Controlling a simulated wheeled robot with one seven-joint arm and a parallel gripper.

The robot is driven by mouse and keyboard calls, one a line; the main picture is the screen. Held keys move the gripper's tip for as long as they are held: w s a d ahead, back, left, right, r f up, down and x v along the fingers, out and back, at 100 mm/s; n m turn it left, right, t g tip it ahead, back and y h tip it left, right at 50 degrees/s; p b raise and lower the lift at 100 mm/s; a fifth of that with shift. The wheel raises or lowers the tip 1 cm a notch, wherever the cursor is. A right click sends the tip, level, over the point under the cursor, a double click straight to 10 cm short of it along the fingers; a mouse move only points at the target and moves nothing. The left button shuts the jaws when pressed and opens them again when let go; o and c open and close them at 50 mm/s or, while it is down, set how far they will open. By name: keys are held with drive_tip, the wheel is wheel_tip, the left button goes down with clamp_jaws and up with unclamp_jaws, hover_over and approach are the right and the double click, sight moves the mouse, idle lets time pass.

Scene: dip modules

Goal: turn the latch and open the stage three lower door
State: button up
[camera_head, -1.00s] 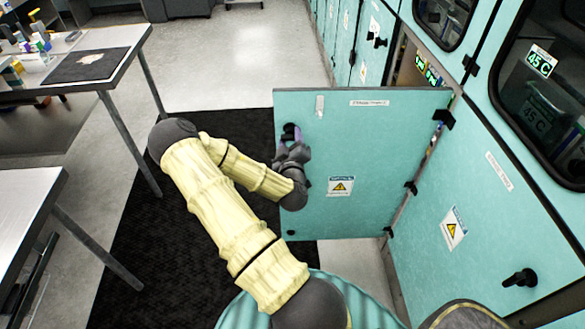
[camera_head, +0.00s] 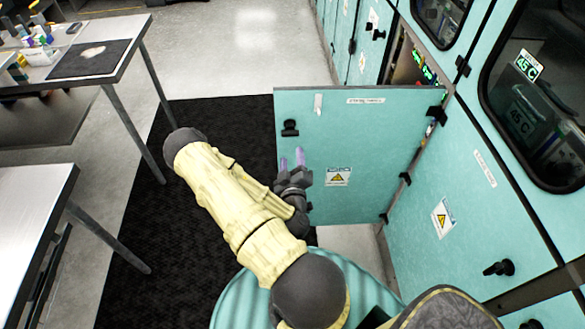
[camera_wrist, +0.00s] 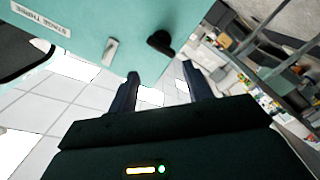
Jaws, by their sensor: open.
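The stage three lower door (camera_head: 352,135) is a teal panel standing wide open, swung out from the cabinet on hinges at its right edge. Its black latch (camera_head: 290,128) is near the upper left of the door. In the wrist view the door (camera_wrist: 100,45) carries a "STAGE THREE" label, and the latch (camera_wrist: 160,42) shows beyond my fingertips. My gripper (camera_head: 292,158) is open and empty, below the latch and apart from it. In the wrist view my gripper (camera_wrist: 160,85) has its two fingers spread with nothing between them.
The cabinet opening (camera_head: 408,68) shows lit green displays behind the door. Another teal door (camera_head: 470,205) with a black latch is shut at the right. Tables (camera_head: 95,70) stand at the left. The dark floor mat (camera_head: 215,125) between is clear.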

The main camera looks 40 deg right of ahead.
drive_tip(key=shift+p+v, duration=1.8)
drive_tip(key=shift+v, duration=0.9)
